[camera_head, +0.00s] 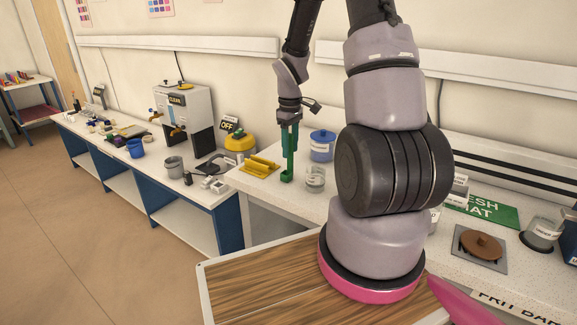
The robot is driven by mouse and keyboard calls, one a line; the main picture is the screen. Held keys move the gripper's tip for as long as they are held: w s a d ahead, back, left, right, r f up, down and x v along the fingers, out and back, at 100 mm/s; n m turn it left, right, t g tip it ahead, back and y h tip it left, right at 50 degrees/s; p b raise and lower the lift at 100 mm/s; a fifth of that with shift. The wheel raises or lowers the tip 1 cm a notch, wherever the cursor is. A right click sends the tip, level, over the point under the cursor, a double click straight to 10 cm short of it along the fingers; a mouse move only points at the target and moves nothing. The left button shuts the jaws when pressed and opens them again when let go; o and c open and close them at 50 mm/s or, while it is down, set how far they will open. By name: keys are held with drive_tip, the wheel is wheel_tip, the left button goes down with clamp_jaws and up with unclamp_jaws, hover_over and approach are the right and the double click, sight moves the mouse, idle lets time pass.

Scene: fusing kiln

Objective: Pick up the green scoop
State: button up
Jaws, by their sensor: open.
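The green scoop (289,158) is upright in the head view, its handle up and its small bowl low, beside a yellow rack on the white counter. My gripper (290,121) points down at the top of the scoop's handle and is open. The fingertips overlap the handle in this view, so I cannot tell whether they touch it. I also cannot tell whether the bowl rests on the counter.
A yellow rack (260,166) stands left of the scoop, a clear jar (315,180) right of it, and a blue-lidded container (322,146) behind. My arm hides part of the counter.

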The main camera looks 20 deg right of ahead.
drive_tip(key=shift+f, duration=0.45)
drive_tip(key=shift+c, duration=0.3)
clamp_jaws()
